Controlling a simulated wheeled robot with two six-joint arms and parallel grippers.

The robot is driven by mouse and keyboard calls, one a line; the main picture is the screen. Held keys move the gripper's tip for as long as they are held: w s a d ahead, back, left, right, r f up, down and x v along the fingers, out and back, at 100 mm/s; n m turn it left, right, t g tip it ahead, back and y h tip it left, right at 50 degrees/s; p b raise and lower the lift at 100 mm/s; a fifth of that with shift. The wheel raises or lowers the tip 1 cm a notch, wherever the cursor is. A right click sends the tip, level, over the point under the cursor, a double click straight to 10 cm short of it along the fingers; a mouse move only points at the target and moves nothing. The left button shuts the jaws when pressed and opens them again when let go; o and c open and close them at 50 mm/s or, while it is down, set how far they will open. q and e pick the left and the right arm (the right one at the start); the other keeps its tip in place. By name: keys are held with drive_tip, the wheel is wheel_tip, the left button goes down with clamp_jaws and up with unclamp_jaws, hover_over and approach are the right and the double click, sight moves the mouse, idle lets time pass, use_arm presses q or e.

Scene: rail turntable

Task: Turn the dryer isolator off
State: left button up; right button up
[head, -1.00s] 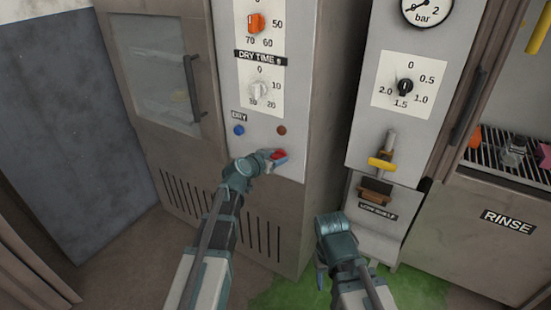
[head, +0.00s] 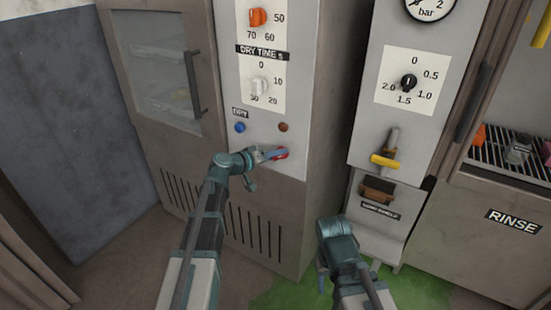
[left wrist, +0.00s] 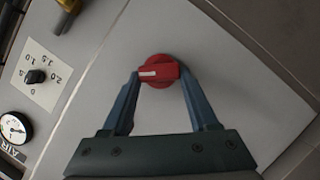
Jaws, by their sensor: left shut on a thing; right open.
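The dryer isolator is a red rotary knob (head: 281,153) low on the dryer's pale front panel. In the left wrist view the red knob (left wrist: 160,72) shows a crosswise handle with a white mark at its left end. My left gripper (head: 272,155) is at the knob, partly covering it in the head view. In the left wrist view the fingers of my left gripper (left wrist: 161,76) are shut on the handle, one at each end. My right gripper (head: 321,282) hangs low in front of the dryer, away from the knob, and is open; its fingers are mostly hidden.
Above the knob are a blue button (head: 239,127), a dark red-brown lamp (head: 283,127) and a white dry-time dial (head: 260,86). Right of the dryer is a panel with a yellow-handled lever (head: 385,161) and a black dial (head: 408,82).

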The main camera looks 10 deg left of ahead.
use_arm(q)
drive_tip(key=shift+a+f+n+t+h+b, duration=0.1)
drive_tip(key=shift+f+n+t+h+b, duration=0.1)
drive_tip(key=shift+n+h+b, duration=0.75)
drive_tip(key=shift+a+f+n+t+h+b, duration=0.1)
drive_tip(key=shift+f+n+t+h+b, duration=0.15)
drive_tip(key=shift+n+b, duration=1.25)
drive_tip(key=shift+f+n+t+h+b, duration=0.15)
drive_tip(key=shift+n+h+b, duration=0.7)
drive_tip(key=shift+n, duration=0.6)
drive_tip(key=o, duration=1.4)
drive_tip(key=shift+y, duration=0.25)
drive_tip(key=shift+w, duration=0.1)
drive_tip(key=v, duration=1.4)
drive_tip(key=shift+f, duration=0.1)
drive_tip(key=shift+w, duration=0.1)
